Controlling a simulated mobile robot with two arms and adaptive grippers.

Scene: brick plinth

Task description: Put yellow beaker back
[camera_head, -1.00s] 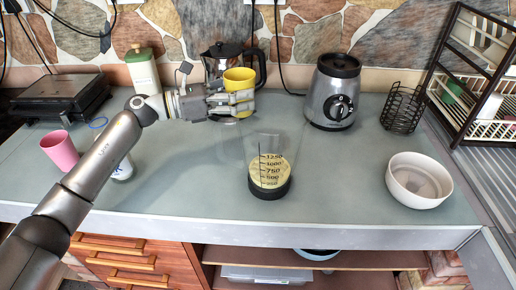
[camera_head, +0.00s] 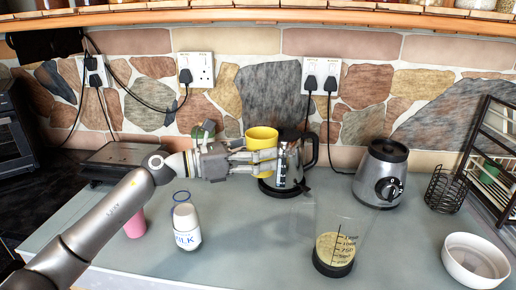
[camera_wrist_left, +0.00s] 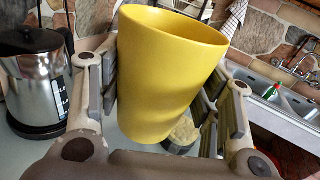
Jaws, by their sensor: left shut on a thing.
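The yellow beaker (camera_head: 262,137) is upright or nearly so in my left gripper (camera_head: 262,160), in front of the kettle's left side in the head view. In the left wrist view the yellow beaker (camera_wrist_left: 165,75) sits between the fingers of my left gripper (camera_wrist_left: 165,100), tilted in that picture, with its open rim toward the top. The gripper is shut on it and holds it above the counter (camera_head: 260,240). My right gripper is not in view.
A kettle (camera_head: 290,168) stands just right of the beaker. A milk bottle (camera_head: 186,230) and pink beaker (camera_head: 134,226) stand at the left, near my arm. A measuring jug (camera_head: 338,250), blender base (camera_head: 380,178), wire basket (camera_head: 445,190) and white bowl (camera_head: 474,262) stand right. A shelf (camera_head: 260,16) runs above.

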